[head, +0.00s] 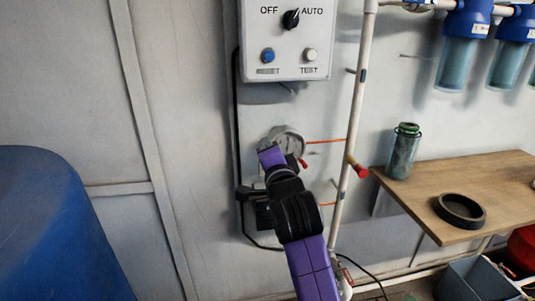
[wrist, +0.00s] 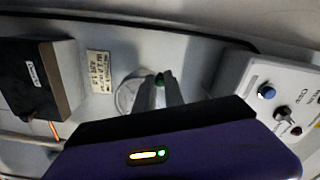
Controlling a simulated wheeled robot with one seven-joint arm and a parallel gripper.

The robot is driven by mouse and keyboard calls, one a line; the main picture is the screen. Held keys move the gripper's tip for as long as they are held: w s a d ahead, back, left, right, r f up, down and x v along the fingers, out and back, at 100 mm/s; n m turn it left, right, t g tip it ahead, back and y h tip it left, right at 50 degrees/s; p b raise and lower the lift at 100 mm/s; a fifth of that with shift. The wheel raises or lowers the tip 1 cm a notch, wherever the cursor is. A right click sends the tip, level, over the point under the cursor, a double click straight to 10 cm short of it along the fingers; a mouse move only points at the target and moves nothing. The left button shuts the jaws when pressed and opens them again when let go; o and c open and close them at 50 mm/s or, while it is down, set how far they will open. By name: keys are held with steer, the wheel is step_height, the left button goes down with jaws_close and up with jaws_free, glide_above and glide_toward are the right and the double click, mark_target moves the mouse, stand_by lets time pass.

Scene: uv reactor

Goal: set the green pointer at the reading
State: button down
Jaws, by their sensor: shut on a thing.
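A round grey gauge (head: 288,136) is on the wall below the control box, largely covered by my gripper (head: 271,155) in the head view. In the wrist view the pale gauge dial (wrist: 126,97) shows beside and behind my two grey fingers (wrist: 160,88). The rest of the pointer and the dial's reading are hidden or too small to make out.
A control box (head: 286,38) with a knob and two buttons is above. A pipe (head: 356,100) with a red-ended branch (head: 361,170) runs close at right. A wooden shelf (head: 510,179) holds a bottle (head: 402,152) and a black ring (head: 460,211). A blue tank (head: 55,230) is at left.

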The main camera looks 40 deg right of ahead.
steer(key=shift+r, duration=0.1)
stand_by(0.3)
steer(key=c, duration=1.4)
jaws_free()
steer(key=shift+s, duration=0.1)
steer(key=v, duration=0.7)
steer(key=shift+s+a, duration=0.15)
steer(key=shift+s, duration=0.15)
